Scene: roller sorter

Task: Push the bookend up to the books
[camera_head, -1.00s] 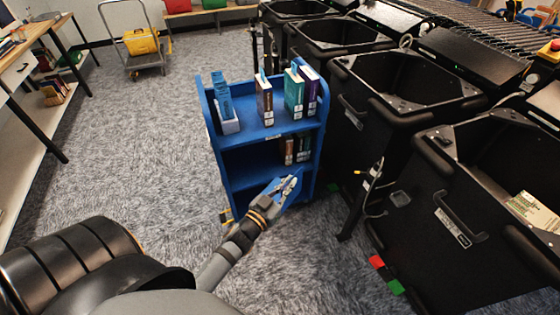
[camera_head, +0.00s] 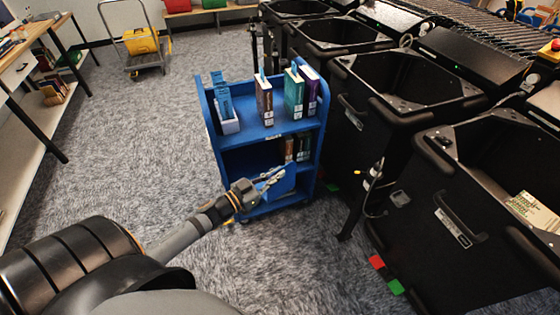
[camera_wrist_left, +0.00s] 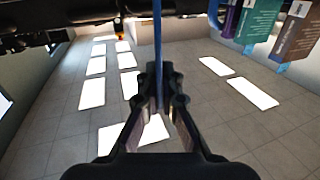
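The blue bookend (camera_head: 283,184) is a thin plate in my left gripper (camera_head: 270,177), in front of the blue cart's lower part. In the left wrist view the bookend (camera_wrist_left: 157,35) is a narrow blue strip, edge-on between the closed fingers (camera_wrist_left: 160,85). On the cart's top shelf stand a brown book (camera_head: 264,97), a teal book (camera_head: 293,94) and a purple book (camera_head: 310,90). The teal book (camera_wrist_left: 257,28) and brown book (camera_wrist_left: 298,38) also show at the wrist view's upper right, apart from the gripper. My right gripper is not in view.
The blue cart (camera_head: 271,137) has a blue-and-white item (camera_head: 227,108) at its top left and dark books (camera_head: 302,148) lower down. Black bins (camera_head: 400,88) stand close on the right. Grey carpet (camera_head: 140,150) is open on the left.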

